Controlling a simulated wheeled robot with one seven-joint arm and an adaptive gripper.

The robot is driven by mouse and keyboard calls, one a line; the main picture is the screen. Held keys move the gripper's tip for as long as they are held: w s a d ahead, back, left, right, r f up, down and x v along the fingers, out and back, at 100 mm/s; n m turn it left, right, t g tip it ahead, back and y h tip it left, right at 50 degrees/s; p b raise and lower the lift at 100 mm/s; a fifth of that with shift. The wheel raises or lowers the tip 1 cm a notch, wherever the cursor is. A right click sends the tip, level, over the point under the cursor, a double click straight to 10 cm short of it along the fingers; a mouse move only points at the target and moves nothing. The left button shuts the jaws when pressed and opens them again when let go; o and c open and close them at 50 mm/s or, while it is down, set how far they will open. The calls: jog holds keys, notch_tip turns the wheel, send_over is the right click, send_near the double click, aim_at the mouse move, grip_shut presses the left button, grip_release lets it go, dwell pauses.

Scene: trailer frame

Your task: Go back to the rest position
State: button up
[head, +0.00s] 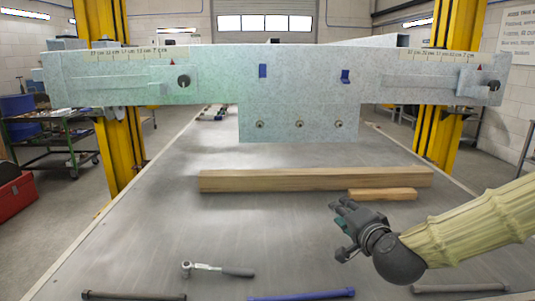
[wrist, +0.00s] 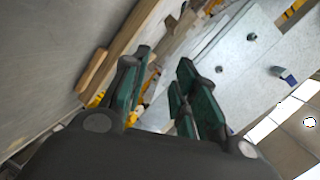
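My gripper (head: 345,222) is at the right of the head view, above the grey table, in front of the short wooden block. In the wrist view its two green-padded fingers (wrist: 160,92) stand apart with nothing between them. My arm comes in from the right edge in a pale ribbed sleeve. The trailer frame (head: 300,95) is a pale metal beam with a lower plate, spanning the view ahead. It also shows in the wrist view (wrist: 245,50), tilted. The gripper is apart from it.
A long wooden beam (head: 300,181) and a short wooden block (head: 382,195) lie on the table (head: 150,235). A ratchet (head: 215,269), a dark bar (head: 133,296) and a blue bar (head: 300,295) lie near the front. Yellow posts (head: 120,150) stand either side. The table's middle is clear.

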jog(key=s+f+n+g+p, duration=0.1)
jog(key=s+f+n+g, duration=0.4)
jog(key=f, duration=1)
jog(key=s+f+n+g+p, duration=0.1)
jog(key=s+f+g+p, duration=0.15)
jog(key=s+f, duration=0.9)
jog(key=s+d+f+n+g+h+p, duration=0.1)
jog(key=s+f+g, duration=0.3)
jog(key=s+f, duration=0.6)
jog(key=s+d+f+n+g+h+p, duration=0.1)
jog(key=s+d+f+n+g, duration=0.1)
jog(key=s+f, duration=0.9)
jog(key=s+n+g, duration=0.1)
jog(key=n, duration=0.1)
jog(key=shift+d+n+g, duration=0.3)
jog(key=shift+d+g, duration=0.05)
jog(key=shift+d, duration=0.05)
jog(key=shift+w, duration=0.1)
